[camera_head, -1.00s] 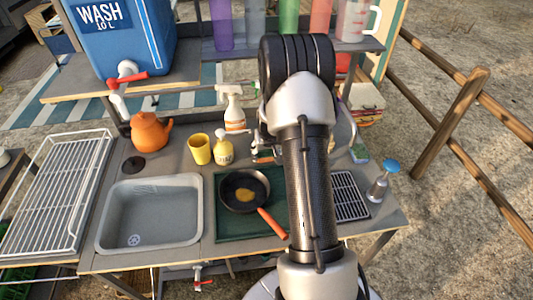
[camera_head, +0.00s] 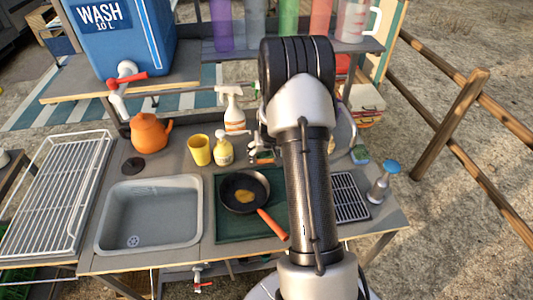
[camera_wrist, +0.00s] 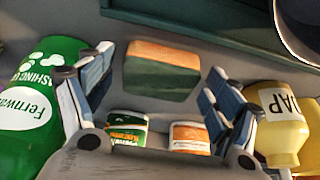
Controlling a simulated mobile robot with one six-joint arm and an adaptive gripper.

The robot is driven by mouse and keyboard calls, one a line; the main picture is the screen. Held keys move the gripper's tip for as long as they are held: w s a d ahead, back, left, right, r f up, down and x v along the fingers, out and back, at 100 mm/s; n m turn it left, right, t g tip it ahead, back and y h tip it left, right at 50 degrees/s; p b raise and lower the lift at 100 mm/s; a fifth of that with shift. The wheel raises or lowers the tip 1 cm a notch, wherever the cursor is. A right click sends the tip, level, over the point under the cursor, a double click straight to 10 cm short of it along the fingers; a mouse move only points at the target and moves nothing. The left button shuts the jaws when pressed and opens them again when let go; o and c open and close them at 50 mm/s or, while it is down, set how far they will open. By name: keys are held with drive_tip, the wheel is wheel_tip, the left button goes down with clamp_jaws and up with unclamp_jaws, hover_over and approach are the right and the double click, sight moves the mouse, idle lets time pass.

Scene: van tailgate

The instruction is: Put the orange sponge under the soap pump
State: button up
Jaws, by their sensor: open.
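The orange sponge (camera_wrist: 163,65), a block with an orange strip on top and a dark green side, lies on the grey counter in the wrist view. My gripper (camera_wrist: 160,66) is open, its two fingers to the left and right of the sponge in the picture, with nothing held. The soap pump (camera_wrist: 282,125), a yellow bottle with a SOAP label, stands right of the right finger; its top is cut off. In the head view the soap pump (camera_head: 223,150) stands beside a yellow cup, left of my arm. My arm hides most of the gripper there.
A green washing-up bottle (camera_wrist: 38,85) is close to the left finger. Two small labelled items (camera_wrist: 127,128) show low between the fingers. A pan (camera_head: 243,190) lies on a green mat, the sink (camera_head: 150,212) is left, and a spray bottle (camera_head: 233,110) stands behind.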

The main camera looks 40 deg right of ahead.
drive_tip(key=shift+r+p, duration=0.3)
drive_tip(key=shift+r, duration=0.2)
drive_tip(key=s+a+r+n+p, duration=0.1)
drive_tip(key=s+a+r, duration=0.2)
drive_tip(key=a+r, duration=0.6)
drive_tip(key=s+a+r+n+p, duration=0.1)
drive_tip(key=s+a+r+p, duration=0.2)
drive_tip(key=r, duration=1)
drive_tip(key=s+a+r+n+y, duration=0.1)
drive_tip(key=s+a+r, duration=0.3)
drive_tip(key=s+a, duration=0.5)
drive_tip(key=s+a+r+n+y+b, duration=0.1)
drive_tip(key=s+a+r+n, duration=0.2)
drive_tip(key=s+a, duration=0.7)
wheel_tip(320, 180, up, 2)
drive_tip(key=shift+s+a+r+t, duration=0.15)
drive_tip(key=shift+s+t, duration=0.25)
drive_tip(key=shift+s, duration=0.85)
